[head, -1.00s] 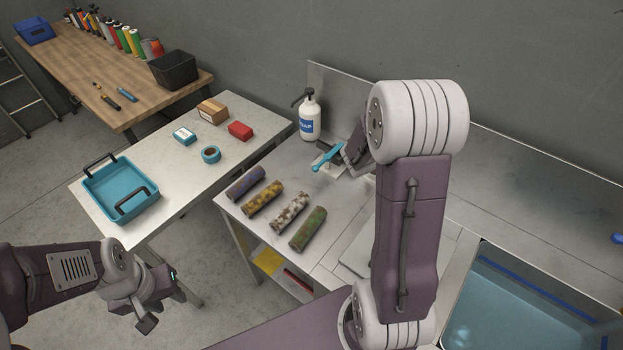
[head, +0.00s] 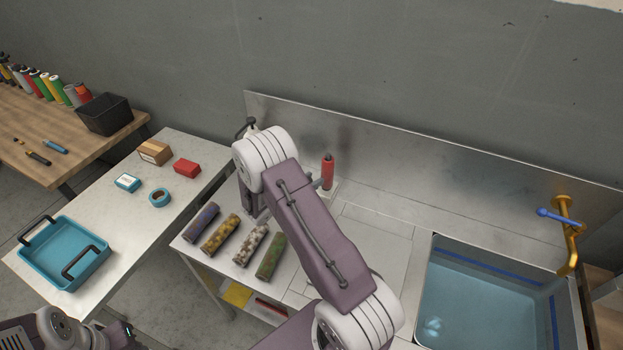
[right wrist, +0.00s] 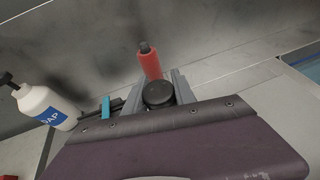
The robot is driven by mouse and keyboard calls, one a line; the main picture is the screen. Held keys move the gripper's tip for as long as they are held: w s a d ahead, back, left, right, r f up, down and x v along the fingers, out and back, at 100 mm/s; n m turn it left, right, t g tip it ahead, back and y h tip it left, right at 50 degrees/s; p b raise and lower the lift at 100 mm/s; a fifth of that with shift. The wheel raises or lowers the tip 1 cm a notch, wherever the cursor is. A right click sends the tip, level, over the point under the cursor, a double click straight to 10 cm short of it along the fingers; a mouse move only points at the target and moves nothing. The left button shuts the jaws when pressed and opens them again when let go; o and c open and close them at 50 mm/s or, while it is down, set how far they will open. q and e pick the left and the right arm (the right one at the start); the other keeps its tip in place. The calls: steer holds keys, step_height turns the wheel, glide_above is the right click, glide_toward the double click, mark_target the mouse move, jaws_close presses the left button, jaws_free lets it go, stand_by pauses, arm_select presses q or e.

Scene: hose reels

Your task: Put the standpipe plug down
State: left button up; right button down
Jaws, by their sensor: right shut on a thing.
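The standpipe plug (head: 328,172) is a red upright cylinder with a dark, narrower top. In the head view it stands just right of my right arm's wrist, near the back panel. In the right wrist view the plug (right wrist: 149,65) rises between the grey fingers. My right gripper (right wrist: 158,85) is shut on it. A round black part hides its lower end, so I cannot tell whether it touches the counter. My left gripper (head: 128,332) is at the bottom edge, mostly cut off.
A soap bottle (right wrist: 45,105) and a teal-handled thing (right wrist: 105,107) are left of my right gripper. Several patterned rolls (head: 250,245) lie in front of it. A water-filled basin (head: 480,310) with a gold tap (head: 568,235) is at right. Counter right of the plug is clear.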

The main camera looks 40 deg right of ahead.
steer(key=shift+f+b, duration=0.2)
steer(key=shift+b, duration=0.1)
steer(key=c, duration=1)
jaws_free()
steer(key=shift+c, duration=0.2)
steer(key=shift+r, duration=0.15)
